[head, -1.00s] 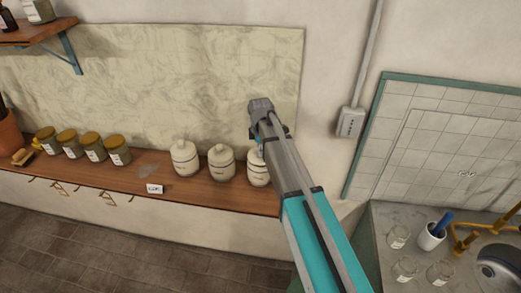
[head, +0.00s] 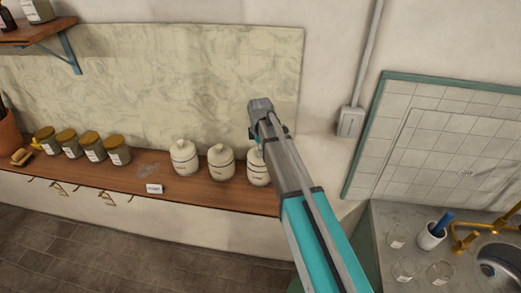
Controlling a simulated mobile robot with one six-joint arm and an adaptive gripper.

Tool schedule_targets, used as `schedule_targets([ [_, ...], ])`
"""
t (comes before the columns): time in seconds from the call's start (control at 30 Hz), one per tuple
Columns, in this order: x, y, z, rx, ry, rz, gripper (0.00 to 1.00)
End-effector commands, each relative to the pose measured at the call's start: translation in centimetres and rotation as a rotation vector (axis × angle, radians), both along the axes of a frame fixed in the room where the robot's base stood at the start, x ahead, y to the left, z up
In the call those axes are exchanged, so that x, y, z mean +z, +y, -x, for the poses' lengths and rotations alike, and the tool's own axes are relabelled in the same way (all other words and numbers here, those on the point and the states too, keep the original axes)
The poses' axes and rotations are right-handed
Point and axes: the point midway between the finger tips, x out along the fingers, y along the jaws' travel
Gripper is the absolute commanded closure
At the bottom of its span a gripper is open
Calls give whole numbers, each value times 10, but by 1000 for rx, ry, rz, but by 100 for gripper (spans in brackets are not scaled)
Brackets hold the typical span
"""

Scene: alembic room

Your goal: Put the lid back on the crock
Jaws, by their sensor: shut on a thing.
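Three cream crocks with dark bands stand on the wooden shelf. The left crock (head: 185,158) and the middle crock (head: 221,163) each have a knobbed lid on. The right crock (head: 257,171) is partly covered by my arm, and I cannot see clearly how its lid sits. My arm reaches up from the lower right. Only a dark edge of my gripper (head: 253,134) shows beside the arm, just above the right crock. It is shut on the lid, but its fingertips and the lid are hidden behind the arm.
Several jars with yellow-brown lids (head: 90,145) stand on the left of the wooden shelf (head: 215,194), with a small card (head: 154,188) near its front edge. A conduit box (head: 350,122) is on the wall. Glasses (head: 404,269) and a sink (head: 497,268) are at the right.

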Motion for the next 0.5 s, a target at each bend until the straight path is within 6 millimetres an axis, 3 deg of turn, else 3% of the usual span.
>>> schedule_targets([
  [0.5,-6,1,0,1,0,0,100],
])
